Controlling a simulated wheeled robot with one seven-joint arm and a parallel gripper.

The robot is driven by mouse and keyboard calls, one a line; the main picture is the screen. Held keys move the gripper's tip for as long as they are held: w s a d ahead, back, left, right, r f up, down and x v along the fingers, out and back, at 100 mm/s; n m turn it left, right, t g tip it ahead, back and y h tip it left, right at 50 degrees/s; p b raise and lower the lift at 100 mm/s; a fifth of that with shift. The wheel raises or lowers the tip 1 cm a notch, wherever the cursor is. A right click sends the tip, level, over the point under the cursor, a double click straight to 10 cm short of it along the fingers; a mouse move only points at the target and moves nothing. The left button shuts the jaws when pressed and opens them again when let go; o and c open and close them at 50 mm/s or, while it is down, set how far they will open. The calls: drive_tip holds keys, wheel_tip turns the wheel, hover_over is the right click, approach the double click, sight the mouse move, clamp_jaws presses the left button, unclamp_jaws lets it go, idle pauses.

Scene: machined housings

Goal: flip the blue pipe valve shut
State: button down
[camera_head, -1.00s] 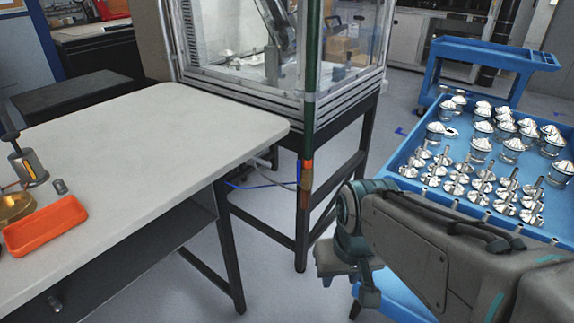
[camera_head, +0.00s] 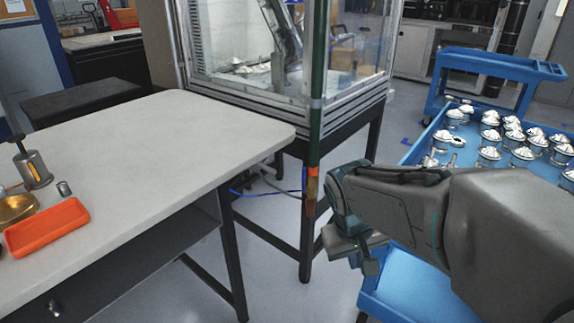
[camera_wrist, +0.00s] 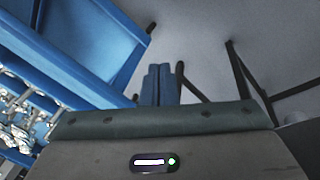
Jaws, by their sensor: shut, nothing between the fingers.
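A dark green pipe (camera_head: 315,130) runs down the corner of the glass enclosure in the head view. Low on it are an orange band (camera_head: 312,171) and a brass-coloured valve body (camera_head: 312,190). A small blue strip, seemingly the valve lever (camera_head: 304,178), stands upright along the left side of the pipe. My gripper (camera_head: 370,266) is to the right of and below the valve, apart from it in the picture. In the wrist view my gripper (camera_wrist: 161,72) shows two blue fingers side by side, shut and empty. The valve is not identifiable in the wrist view.
A white-topped table (camera_head: 150,140) with an orange tray (camera_head: 46,228) stands at left. The enclosure's dark frame legs (camera_head: 307,245) stand behind the valve. A blue cart (camera_head: 415,150) with metal parts is at right, close to my arm. A blue cable (camera_head: 252,192) hangs behind the table.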

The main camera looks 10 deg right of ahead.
drive_tip(key=w+d+f+n+h+b, duration=0.1)
drive_tip(key=w+d+f+h+b, duration=0.1)
drive_tip(key=w, duration=0.5)
drive_tip(key=w+d+f+n+h+b, duration=0.1)
drive_tip(key=w+f+h, duration=0.15)
drive_tip(key=w, duration=0.35)
drive_tip(key=n+t+h+b, duration=0.5)
drive_tip(key=t, duration=0.3)
approach(304, 180)
drive_tip(key=s+d+r, duration=0.2)
drive_tip(key=s+d, duration=0.2)
drive_tip(key=d, duration=0.1)
drive_tip(key=w+a+f+n+t+b, duration=0.1)
drive_tip(key=w+a+f+n+t, duration=0.1)
drive_tip(key=w+a+t, duration=0.2)
drive_tip(key=w+a+y, duration=0.1)
drive_tip(key=w+a, duration=0.1)
drive_tip(key=a, duration=0.2)
drive_tip(key=shift+a+f+n+t+b, duration=0.2)
drive_tip(key=shift+a+n+t+b, duration=0.05)
drive_tip(key=shift+n+t+b, duration=0.15)
drive_tip(key=w+d+b, duration=0.1)
drive_tip(key=w+d, duration=0.3)
drive_tip(key=d, duration=0.4)
drive_tip(key=shift+w, duration=0.25)
drive_tip(key=shift+d, duration=0.15)
